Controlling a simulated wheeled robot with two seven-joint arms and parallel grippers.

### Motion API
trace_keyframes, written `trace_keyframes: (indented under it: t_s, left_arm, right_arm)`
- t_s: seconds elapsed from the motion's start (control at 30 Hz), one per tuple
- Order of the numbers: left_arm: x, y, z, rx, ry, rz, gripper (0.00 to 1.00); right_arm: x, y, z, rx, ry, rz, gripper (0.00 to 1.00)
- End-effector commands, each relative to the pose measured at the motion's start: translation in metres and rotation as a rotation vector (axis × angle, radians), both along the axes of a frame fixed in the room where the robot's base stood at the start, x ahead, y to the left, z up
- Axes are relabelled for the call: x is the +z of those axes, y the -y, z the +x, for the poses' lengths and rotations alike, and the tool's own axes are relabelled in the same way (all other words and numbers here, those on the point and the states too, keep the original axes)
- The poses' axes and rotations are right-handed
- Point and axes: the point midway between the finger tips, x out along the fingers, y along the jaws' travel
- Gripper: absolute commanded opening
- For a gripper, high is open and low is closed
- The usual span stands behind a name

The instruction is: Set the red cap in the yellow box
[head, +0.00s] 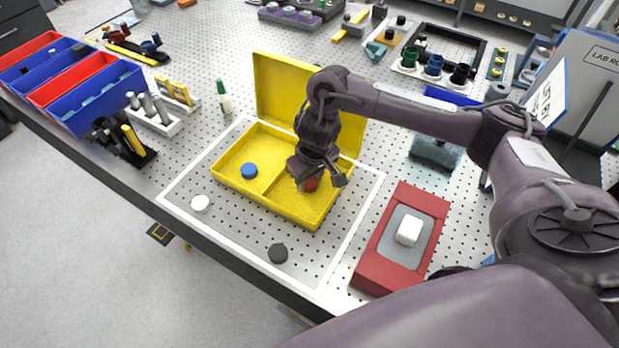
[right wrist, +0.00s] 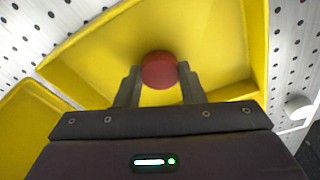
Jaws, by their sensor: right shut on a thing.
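The yellow box (head: 224,166) stands open on the perforated table, its lid (head: 279,85) raised at the back. A divider splits it into two compartments. A blue cap (head: 249,170) lies in the left compartment. My right gripper (head: 322,182) is over the right compartment, shut on the red cap (head: 310,185). In the right wrist view the red cap (right wrist: 159,70) sits between the two fingertips (right wrist: 158,84), with the yellow compartment behind it. I cannot tell whether the cap touches the floor of the box. My left gripper is not in view.
A white cap (head: 200,203) and a black cap (head: 278,253) lie in front of the box, inside a white outline. A red block with a grey pad and a white piece (head: 408,231) stands to the right. Red and blue bins (head: 104,98) stand at the left.

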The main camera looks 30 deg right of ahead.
Motion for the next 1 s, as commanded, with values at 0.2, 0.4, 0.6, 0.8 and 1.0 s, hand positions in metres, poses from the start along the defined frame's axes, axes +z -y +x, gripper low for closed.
trace_keyframes:
  t_s: [0.2, 0.4, 0.6, 0.8, 1.0]
  left_arm:
    - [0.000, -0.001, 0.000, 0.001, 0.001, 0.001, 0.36]
    - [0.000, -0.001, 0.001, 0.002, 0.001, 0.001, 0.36]
    - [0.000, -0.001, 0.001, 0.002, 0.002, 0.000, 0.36]
    - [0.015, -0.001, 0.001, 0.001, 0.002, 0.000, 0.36]
    - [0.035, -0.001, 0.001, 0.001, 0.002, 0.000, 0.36]
  right_arm:
    - [-0.003, 0.000, 0.000, 0.000, 0.000, 0.000, 0.45]
    - [-0.003, 0.000, 0.000, 0.000, 0.000, 0.000, 0.57]
    - [-0.001, 0.000, 0.000, 0.000, 0.001, 0.000, 0.57]
    - [0.028, 0.001, -0.002, 0.002, 0.005, -0.001, 0.57]
    - [0.072, 0.002, -0.008, 0.003, 0.007, -0.001, 0.57]
